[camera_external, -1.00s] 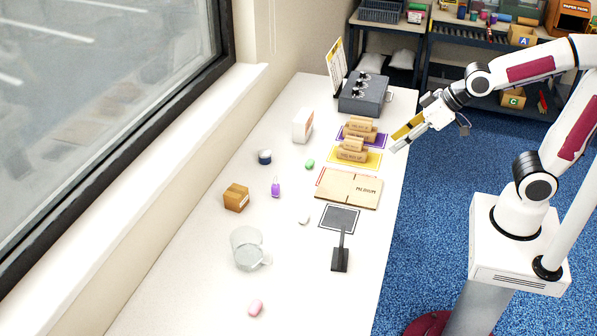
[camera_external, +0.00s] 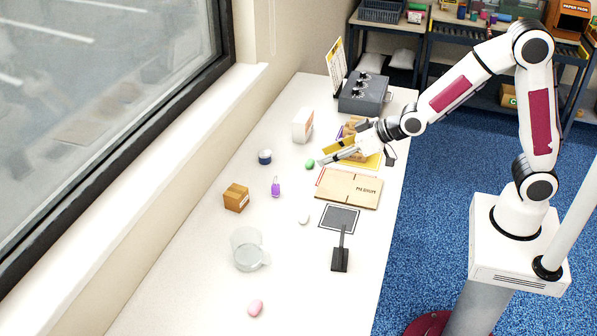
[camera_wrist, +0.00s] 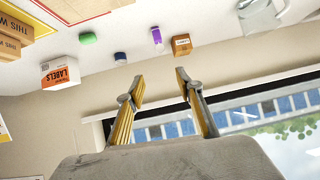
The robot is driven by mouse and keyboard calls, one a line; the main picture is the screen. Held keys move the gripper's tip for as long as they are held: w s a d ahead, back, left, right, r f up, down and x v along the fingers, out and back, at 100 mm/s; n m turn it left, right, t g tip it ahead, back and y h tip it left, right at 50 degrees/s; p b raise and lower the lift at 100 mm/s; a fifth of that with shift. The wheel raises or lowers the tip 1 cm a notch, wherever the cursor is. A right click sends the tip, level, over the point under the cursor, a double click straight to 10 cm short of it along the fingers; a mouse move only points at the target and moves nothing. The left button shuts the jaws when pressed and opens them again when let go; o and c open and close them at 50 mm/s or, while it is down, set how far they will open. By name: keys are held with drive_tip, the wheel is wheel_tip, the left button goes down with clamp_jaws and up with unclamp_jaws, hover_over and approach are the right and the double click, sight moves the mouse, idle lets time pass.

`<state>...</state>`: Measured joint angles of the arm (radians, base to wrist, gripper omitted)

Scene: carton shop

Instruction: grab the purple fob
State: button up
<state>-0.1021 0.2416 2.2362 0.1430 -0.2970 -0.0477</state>
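The purple fob (camera_external: 276,189) lies on the white table, to the right of a small brown box in the external view. It also shows in the wrist view (camera_wrist: 157,37), near the top centre, beyond the fingers. My gripper (camera_external: 321,155) is above the table's far-middle part, to the right of and farther back than the fob. In the wrist view its two yellow-sided fingers (camera_wrist: 159,77) stand apart with nothing between them. The gripper is open and clear of the fob.
A brown box (camera_external: 236,198), a dark blue and white round item (camera_external: 265,157) and a green lump (camera_external: 310,164) lie around the fob. A white carton (camera_external: 303,125) stands behind. A glass mug (camera_external: 247,250) stands nearer the front. A window wall borders the table's left.

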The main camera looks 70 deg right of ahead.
drive_tip(key=t, duration=0.2)
approach(279, 185)
drive_tip(key=shift+w+a+r+h, duration=0.1)
drive_tip(key=shift+w+h, duration=0.1)
drive_tip(key=shift+w, duration=0.2)
drive_tip(key=shift+w+a+r+h, duration=0.1)
drive_tip(key=shift+w+h, duration=0.1)
drive_tip(key=shift+w, duration=0.2)
drive_tip(key=shift+w+f+t, duration=0.3)
drive_tip(key=shift+f, duration=0.35)
drive_tip(key=shift+x, duration=1.3)
drive_tip(key=shift+f+x, duration=0.2)
drive_tip(key=shift+x, duration=2.35)
drive_tip(key=shift+s+a, duration=0.1)
drive_tip(key=shift+a, duration=0.05)
drive_tip(key=c, duration=0.8)
